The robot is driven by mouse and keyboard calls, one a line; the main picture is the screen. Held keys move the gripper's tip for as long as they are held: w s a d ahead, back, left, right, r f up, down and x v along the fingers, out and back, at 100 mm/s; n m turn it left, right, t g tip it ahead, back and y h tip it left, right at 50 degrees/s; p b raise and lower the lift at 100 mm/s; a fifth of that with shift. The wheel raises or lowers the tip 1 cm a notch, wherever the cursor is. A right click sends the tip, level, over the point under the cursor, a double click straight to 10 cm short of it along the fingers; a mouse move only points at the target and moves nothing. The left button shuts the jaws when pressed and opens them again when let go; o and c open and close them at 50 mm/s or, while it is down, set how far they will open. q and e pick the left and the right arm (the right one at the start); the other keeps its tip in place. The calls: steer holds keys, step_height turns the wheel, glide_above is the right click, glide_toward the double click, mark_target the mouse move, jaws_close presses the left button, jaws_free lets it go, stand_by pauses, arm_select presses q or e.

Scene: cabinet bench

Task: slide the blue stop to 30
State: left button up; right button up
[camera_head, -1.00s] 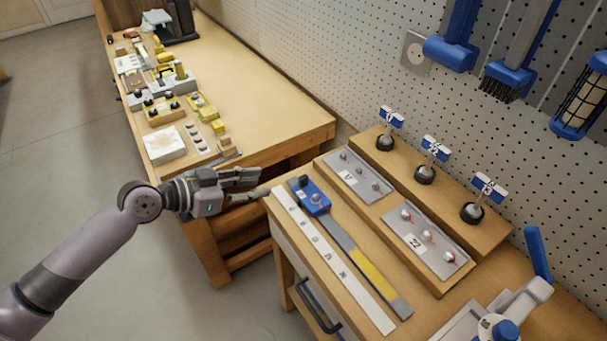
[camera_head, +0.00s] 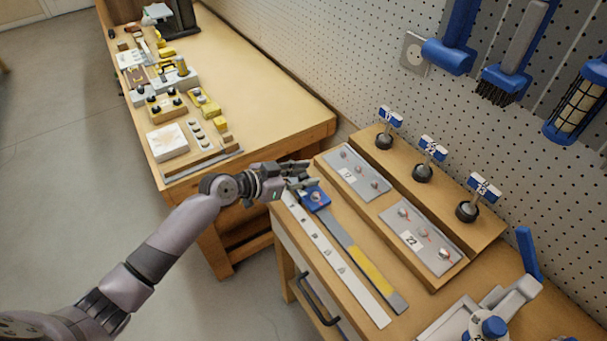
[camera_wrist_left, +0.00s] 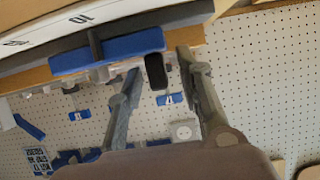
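The blue stop (camera_head: 317,197) sits at the far end of a grey rail (camera_head: 345,238) with a yellow stretch nearer the front. A white scale strip (camera_head: 318,247) lies to its left; its marks are too small to read in the head view. My left gripper (camera_head: 306,174) is at the stop's far end, its fingers spread. In the left wrist view the blue stop (camera_wrist_left: 108,48) is above the open fingers (camera_wrist_left: 160,64), and a black knob (camera_wrist_left: 156,72) shows between them. Contact cannot be told. The scale (camera_wrist_left: 70,20) shows a "10" there. My right gripper is not in view.
Right of the rail are grey plates (camera_head: 421,237) with small knobs, and a wooden step (camera_head: 448,193) with several blue-tagged dark knobs. A grey fixture with a blue lever (camera_head: 533,254) stands at the lower right. A second bench (camera_head: 250,90) with blocks is behind.

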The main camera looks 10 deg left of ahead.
arm_select(q)
steer(key=shift+c, duration=0.2)
jaws_close()
stand_by(0.5)
